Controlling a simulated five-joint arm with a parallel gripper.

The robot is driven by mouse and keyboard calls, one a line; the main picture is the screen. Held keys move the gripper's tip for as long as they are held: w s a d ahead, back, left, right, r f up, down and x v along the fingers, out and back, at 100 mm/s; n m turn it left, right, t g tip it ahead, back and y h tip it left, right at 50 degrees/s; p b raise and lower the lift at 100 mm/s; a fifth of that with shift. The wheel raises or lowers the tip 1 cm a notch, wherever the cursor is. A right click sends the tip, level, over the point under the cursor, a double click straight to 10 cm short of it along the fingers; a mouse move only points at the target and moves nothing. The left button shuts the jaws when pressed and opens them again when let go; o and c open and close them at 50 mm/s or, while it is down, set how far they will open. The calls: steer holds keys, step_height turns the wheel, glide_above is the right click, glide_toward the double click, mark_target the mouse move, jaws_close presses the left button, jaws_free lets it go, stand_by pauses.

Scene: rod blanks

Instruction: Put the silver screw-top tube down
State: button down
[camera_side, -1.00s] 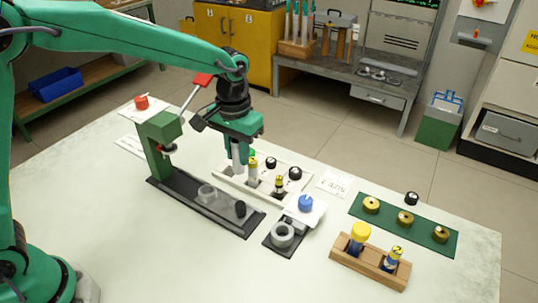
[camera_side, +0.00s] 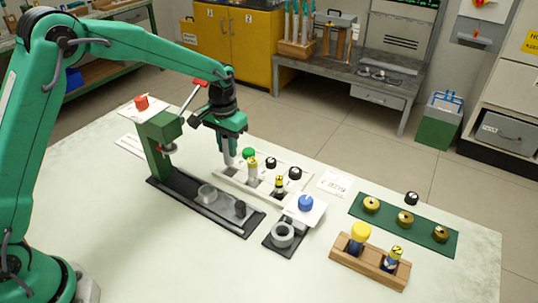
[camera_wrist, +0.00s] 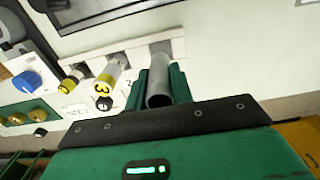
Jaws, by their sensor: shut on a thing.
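My gripper (camera_side: 231,141) is shut on the silver screw-top tube (camera_side: 227,154) at the far left end of the white rack (camera_side: 237,189). The tube looks upright and grey in the side view. In the wrist view the silver tube (camera_wrist: 160,88) shows between my green fingers, over or at the rack's end. I cannot tell whether its lower end is in a rack hole. A yellow-banded tube (camera_side: 253,170) stands in the rack to the right of my gripper. A green cap (camera_side: 249,153) sits close beside my gripper.
The green press (camera_side: 160,145) with its red-handled lever stands close on the left. A black plate (camera_side: 180,189) lies in front. A grey ring fixture (camera_side: 283,236), blue cap (camera_side: 305,203), wooden block (camera_side: 350,261) and green mat (camera_side: 385,222) are to the right. The front table is clear.

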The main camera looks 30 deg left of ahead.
mark_target(228, 157)
steer(key=shift+w+a+f, duration=0.1)
steer(key=shift+a, duration=0.05)
steer(key=shift+f, duration=2)
steer(key=shift+f, duration=0.1)
steer(key=c, duration=1.2)
jaws_free()
step_height(228, 157, up, 12)
steer(key=shift+r, duration=0.1)
